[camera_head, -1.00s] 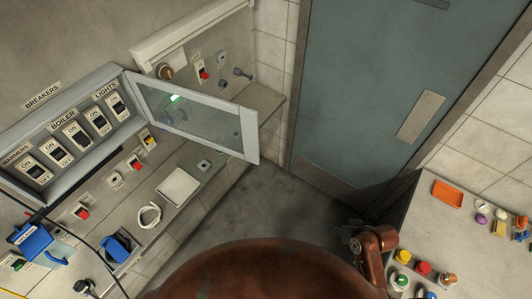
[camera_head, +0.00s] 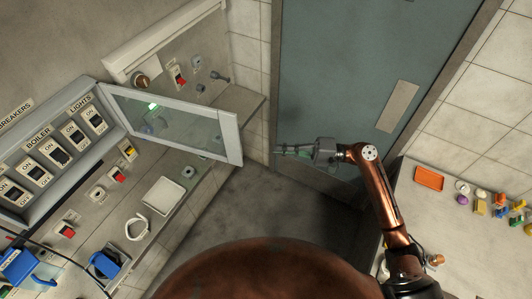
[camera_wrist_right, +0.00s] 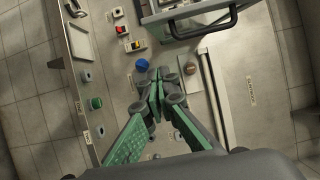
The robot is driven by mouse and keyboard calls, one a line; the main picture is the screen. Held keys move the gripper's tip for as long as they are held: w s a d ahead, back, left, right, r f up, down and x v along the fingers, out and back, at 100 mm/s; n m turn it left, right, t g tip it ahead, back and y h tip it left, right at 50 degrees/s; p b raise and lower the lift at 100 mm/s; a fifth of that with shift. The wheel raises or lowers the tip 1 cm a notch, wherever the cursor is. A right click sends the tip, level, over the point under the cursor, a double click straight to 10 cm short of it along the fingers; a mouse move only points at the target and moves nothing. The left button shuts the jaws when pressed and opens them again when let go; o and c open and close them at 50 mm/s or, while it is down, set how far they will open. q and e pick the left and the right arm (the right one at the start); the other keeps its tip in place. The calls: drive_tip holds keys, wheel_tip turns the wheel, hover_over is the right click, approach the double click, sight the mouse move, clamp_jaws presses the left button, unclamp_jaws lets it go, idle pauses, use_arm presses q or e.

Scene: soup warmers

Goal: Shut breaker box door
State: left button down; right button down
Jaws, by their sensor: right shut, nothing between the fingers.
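The breaker box (camera_head: 90,81) is on the wall at the left of the head view, with several switches inside. Its glass-paned door (camera_head: 228,137) stands open, swung out to the right with its free edge toward the middle. My right gripper (camera_head: 279,150) is shut and empty, to the right of the door's free edge and apart from it, pointing left. In the right wrist view the shut fingers (camera_wrist_right: 156,88) show in the middle, with a grey box-like part and bar handle (camera_wrist_right: 207,30) beyond them at the top. My left gripper is not in view.
A counter (camera_head: 205,184) with buttons, a white plate (camera_head: 163,195) and blue items (camera_head: 105,264) runs below the box. A grey-blue door (camera_head: 345,75) is behind my right arm. A right-hand table (camera_head: 440,215) holds an orange tray (camera_head: 429,179) and small coloured objects. Open floor lies between.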

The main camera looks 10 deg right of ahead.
drive_tip(key=s+a+p, duration=0.2)
drive_tip(key=a+p, duration=0.3)
drive_tip(key=a, duration=0.5)
drive_tip(key=shift+a, duration=0.35)
drive_tip(key=shift+a, duration=0.1)
